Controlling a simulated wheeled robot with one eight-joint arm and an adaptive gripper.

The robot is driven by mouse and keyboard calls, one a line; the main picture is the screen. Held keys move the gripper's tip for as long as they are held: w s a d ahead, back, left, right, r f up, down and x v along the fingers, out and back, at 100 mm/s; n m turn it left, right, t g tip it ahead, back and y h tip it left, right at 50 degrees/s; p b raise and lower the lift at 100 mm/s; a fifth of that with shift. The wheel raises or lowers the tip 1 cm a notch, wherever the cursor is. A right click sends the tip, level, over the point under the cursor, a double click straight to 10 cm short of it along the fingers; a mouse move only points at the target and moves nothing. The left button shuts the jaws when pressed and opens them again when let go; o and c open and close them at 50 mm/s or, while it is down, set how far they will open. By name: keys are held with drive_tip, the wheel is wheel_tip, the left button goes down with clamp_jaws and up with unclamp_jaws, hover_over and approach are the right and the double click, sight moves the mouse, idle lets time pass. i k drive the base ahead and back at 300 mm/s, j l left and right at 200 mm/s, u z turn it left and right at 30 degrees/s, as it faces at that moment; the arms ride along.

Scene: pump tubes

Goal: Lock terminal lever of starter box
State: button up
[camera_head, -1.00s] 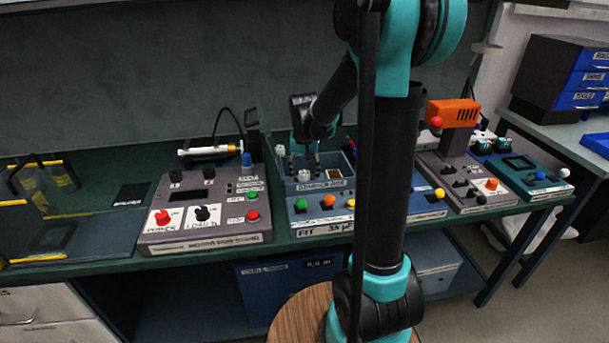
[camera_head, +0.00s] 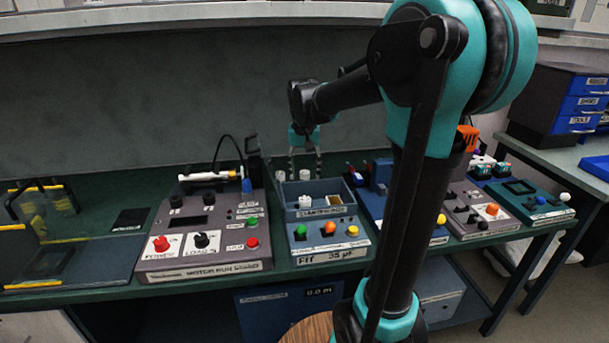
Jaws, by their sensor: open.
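Several control boxes stand along the green bench, and no readable label tells me which is the starter box. A blue box with an open tray (camera_head: 288,213) holds small white cylinders (camera_head: 305,202). It has green, orange and yellow knobs in front. Another blue box (camera_head: 372,203) is next to it on the right, partly hidden behind my arm, with a yellow knob (camera_head: 441,219). I cannot make out a terminal lever.
A grey motor run stand (camera_head: 205,252) with red and black knobs is on the left. A grey box with an orange knob (camera_head: 492,209) and a teal box (camera_head: 530,201) are on the right. A dark wall (camera_head: 150,90) rises behind the bench.

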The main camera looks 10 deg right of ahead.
sight(330, 226)
drive_tip(key=k+l, duration=0.1)
drive_tip(key=k, duration=0.9)
